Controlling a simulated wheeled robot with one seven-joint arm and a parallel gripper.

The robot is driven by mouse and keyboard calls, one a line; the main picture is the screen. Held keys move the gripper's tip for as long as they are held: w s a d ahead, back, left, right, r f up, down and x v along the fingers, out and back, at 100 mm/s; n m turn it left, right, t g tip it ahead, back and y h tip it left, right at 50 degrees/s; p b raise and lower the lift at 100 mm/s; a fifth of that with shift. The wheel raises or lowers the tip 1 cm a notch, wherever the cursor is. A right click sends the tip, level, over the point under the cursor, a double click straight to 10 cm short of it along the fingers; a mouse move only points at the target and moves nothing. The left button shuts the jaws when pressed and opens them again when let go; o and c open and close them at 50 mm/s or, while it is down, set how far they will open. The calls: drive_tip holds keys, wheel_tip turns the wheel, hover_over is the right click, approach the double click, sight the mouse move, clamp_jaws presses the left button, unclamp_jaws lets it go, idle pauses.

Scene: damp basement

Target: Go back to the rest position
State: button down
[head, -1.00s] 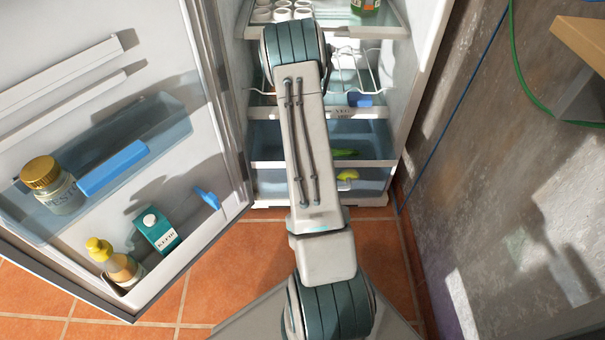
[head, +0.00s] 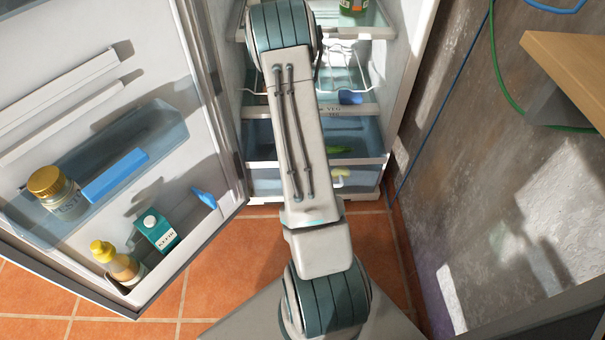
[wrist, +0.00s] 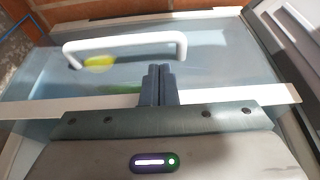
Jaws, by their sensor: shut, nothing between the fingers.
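My gripper (wrist: 158,85) is in the wrist view, its two dark fingers pressed together with nothing between them. Its tips are in front of a clear drawer (wrist: 215,75) with a white handle (wrist: 125,43). I cannot tell whether the fingers touch the handle. In the head view my arm stretches up into the open fridge, and its own links hide the gripper there.
The fridge door (head: 60,110) stands open at left, holding a gold-lidded jar (head: 55,190), a teal carton (head: 157,230) and a yellow-topped bottle (head: 115,262). A blue-grey lower drawer (head: 262,180) is at the fridge bottom. A wooden tabletop (head: 570,65) juts in at right.

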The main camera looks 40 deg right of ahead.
drive_tip(key=shift+p+v, duration=0.85)
drive_tip(key=shift+v, duration=1.2)
drive_tip(key=a+r+n+p, duration=0.1)
drive_tip(key=a+r+p, duration=0.35)
drive_tip(key=r, duration=0.65)
drive_tip(key=a+r+n+p, duration=0.1)
drive_tip(key=a+r+p, duration=0.2)
drive_tip(key=r+p, duration=0.55)
drive_tip(key=a+r+n+p, duration=0.1)
drive_tip(key=a+r+p, duration=0.15)
drive_tip(key=r, duration=1.15)
drive_tip(key=s+a+r+n+p, duration=0.1)
drive_tip(key=s+a+r+p, duration=0.3)
drive_tip(key=r, duration=0.5)
drive_tip(key=s+a+r+n+y+p, duration=0.1)
drive_tip(key=s+a+r+p, duration=0.3)
drive_tip(key=r, duration=0.6)
drive_tip(key=s+a+r+n+y+p, duration=0.1)
drive_tip(key=s+a+r+p, duration=0.4)
drive_tip(key=r, duration=0.5)
drive_tip(key=shift+a+n+p, duration=0.2)
drive_tip(key=shift+n+p, duration=0.2)
drive_tip(key=shift+p, duration=0.4)
